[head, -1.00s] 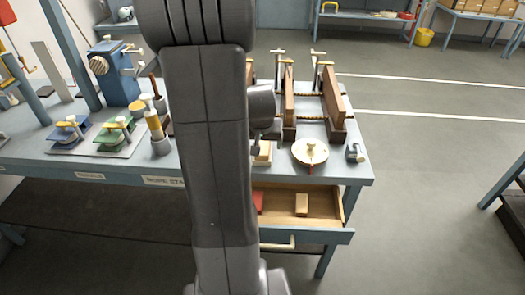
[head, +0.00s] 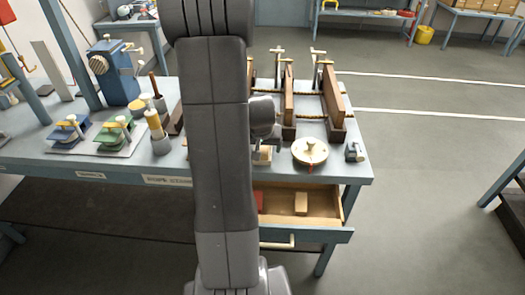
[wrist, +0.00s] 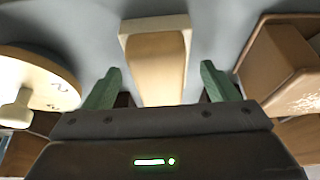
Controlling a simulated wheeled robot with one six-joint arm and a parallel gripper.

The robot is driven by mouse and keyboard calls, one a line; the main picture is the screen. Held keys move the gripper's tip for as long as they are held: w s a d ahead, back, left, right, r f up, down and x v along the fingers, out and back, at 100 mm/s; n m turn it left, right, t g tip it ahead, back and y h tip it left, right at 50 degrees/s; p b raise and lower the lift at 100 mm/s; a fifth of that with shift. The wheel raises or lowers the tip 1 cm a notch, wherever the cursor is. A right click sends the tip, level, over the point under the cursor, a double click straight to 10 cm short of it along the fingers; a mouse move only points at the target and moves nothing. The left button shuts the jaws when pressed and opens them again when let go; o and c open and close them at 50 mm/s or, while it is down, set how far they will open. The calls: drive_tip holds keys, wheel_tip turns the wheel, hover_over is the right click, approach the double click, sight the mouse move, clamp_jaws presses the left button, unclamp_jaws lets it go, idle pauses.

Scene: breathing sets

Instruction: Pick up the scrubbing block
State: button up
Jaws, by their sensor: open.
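A pale wooden block (wrist: 157,65) with a lighter end, apparently the scrubbing block, lies on the grey bench top. In the wrist view it sits between and just beyond my two green fingertips. My gripper (wrist: 161,82) is open, with a finger on either side of the block's near part and gaps visible on both sides. In the head view the block (head: 262,156) shows only partly, beside my arm. My fingers are largely hidden there.
A round pale lidded disc with a knob (head: 310,151) stands close to the block. Upright brown wooden boards (head: 334,112) on stands are behind it. An open drawer (head: 325,210) below holds a tan block (head: 301,203) and a red item (head: 259,201).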

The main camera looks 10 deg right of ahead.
drive_tip(key=shift+f, duration=0.2)
idle(0.5)
drive_tip(key=c, duration=1.1)
